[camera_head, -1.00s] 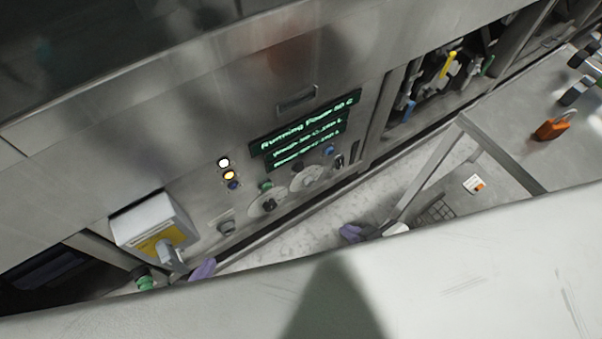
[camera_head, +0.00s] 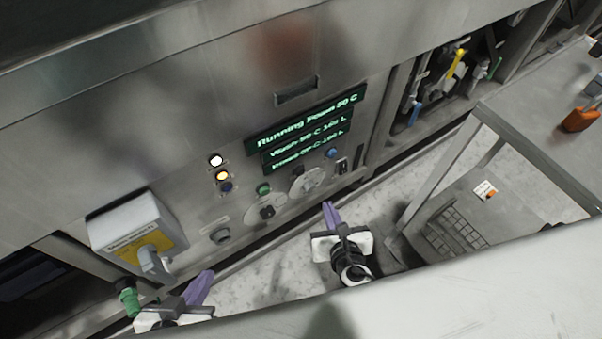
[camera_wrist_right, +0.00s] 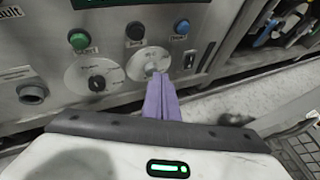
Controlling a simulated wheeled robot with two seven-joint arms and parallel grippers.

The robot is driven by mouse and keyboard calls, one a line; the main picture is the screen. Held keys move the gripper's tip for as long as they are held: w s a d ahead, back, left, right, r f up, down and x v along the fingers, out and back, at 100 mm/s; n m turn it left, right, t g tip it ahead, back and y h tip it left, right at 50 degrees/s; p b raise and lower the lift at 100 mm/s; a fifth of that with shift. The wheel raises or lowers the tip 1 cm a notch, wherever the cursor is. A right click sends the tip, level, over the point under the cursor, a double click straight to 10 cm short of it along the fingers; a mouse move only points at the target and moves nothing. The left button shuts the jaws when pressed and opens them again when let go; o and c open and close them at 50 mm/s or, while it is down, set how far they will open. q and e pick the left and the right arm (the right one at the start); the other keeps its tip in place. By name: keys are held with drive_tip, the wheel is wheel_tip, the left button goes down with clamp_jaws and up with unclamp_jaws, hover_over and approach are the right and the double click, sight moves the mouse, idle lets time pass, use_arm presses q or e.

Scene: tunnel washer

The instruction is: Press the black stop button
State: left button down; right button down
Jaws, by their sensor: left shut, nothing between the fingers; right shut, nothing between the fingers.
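The black button (camera_wrist_right: 135,31) sits on the steel control panel in the right wrist view, between the green button (camera_wrist_right: 79,39) and the blue button (camera_wrist_right: 181,26). My right gripper (camera_head: 330,210) is shut and empty, with purple fingers pointing toward the panel. In the right wrist view its fingertips (camera_wrist_right: 158,80) overlap the lower edge of a white dial (camera_wrist_right: 148,64), below and slightly right of the black button. I cannot tell the exact gap to the panel. My left gripper (camera_head: 205,280) is shut and empty at the lower left.
A white box (camera_head: 135,228) juts out at left, near my left gripper. A metal frame (camera_head: 440,175) stands to the right.

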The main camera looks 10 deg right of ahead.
sight(300, 172)
use_arm(q)
drive_tip(key=shift+w+d+f+b, duration=0.1)
drive_tip(key=shift+f+b, duration=0.2)
drive_tip(key=shift+b, duration=0.65)
use_arm(e)
drive_tip(key=w+a, duration=0.3)
drive_tip(key=w, duration=0.5)
use_arm(q)
drive_tip(key=shift+f, duration=0.2)
use_arm(e)
drive_tip(key=shift+w, duration=0.1)
use_arm(q)
drive_tip(key=shift+r, duration=0.15)
idle(0.8)
use_arm(e)
drive_tip(key=shift+w, duration=0.15)
use_arm(q)
drive_tip(key=shift+r, duration=0.1)
use_arm(e)
drive_tip(key=shift+w+a, duration=0.15)
drive_tip(key=shift+w, duration=0.1)
